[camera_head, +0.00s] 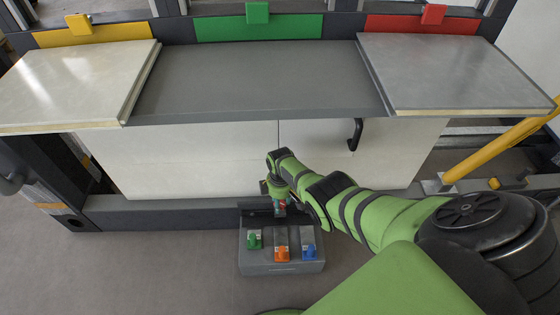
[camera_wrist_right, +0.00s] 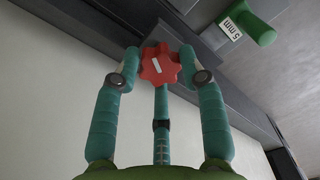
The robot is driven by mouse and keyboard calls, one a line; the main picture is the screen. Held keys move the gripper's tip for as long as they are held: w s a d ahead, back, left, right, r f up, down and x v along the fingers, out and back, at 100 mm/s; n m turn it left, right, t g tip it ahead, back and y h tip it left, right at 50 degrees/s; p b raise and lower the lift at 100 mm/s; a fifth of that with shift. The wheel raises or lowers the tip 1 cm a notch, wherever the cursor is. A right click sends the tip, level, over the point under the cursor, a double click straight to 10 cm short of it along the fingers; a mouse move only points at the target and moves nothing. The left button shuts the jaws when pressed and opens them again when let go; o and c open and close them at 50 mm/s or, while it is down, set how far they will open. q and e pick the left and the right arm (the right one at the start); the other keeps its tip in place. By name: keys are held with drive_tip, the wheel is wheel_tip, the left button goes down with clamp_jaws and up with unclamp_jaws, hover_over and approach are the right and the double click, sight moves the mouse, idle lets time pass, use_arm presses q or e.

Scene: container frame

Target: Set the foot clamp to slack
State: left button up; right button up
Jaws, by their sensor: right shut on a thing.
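A red star-shaped knob (camera_wrist_right: 160,64) with a short white line on its face sits between the fingertips of my right gripper (camera_wrist_right: 159,58) in the wrist view. The fingers press on it from both sides. The white line is slightly tilted in that view. In the head view my right gripper (camera_head: 279,198) reaches down behind the grey pedal box (camera_head: 282,267) on the floor, and only a bit of red shows there. The knob's mounting is mostly hidden. My left gripper is not in view.
The box carries a green pedal (camera_head: 254,240), an orange pedal (camera_head: 281,252) and a blue pedal (camera_head: 308,250). A green piece (camera_wrist_right: 254,27) labelled 5 mm is near the knob. The pale cabinet front (camera_head: 200,160) with a black handle (camera_head: 356,134) stands behind. Floor left of the box is clear.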

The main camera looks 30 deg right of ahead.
drive_tip(key=n, duration=0.1)
drive_tip(key=s+n, duration=0.1)
drive_tip(key=shift+d+f+n, duration=0.1)
drive_tip(key=shift+f+n, duration=0.15)
drive_tip(key=shift+n, duration=0.05)
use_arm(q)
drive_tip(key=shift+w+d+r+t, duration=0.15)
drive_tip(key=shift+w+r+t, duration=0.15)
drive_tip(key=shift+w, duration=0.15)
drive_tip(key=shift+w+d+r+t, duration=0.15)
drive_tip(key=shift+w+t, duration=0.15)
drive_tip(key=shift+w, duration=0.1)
use_arm(e)
drive_tip(key=shift+d+n, duration=0.2)
drive_tip(key=shift+n, duration=1.3)
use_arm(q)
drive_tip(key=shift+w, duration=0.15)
use_arm(e)
drive_tip(key=shift+d, duration=0.1)
drive_tip(key=o, duration=1.1)
drive_tip(key=shift+o, duration=0.2)
drive_tip(key=shift+w+r, duration=0.1)
drive_tip(key=shift+w, duration=0.1)
drive_tip(key=shift+w+r, duration=0.1)
drive_tip(key=shift+w, duration=0.05)
drive_tip(key=shift+r, duration=0.1)
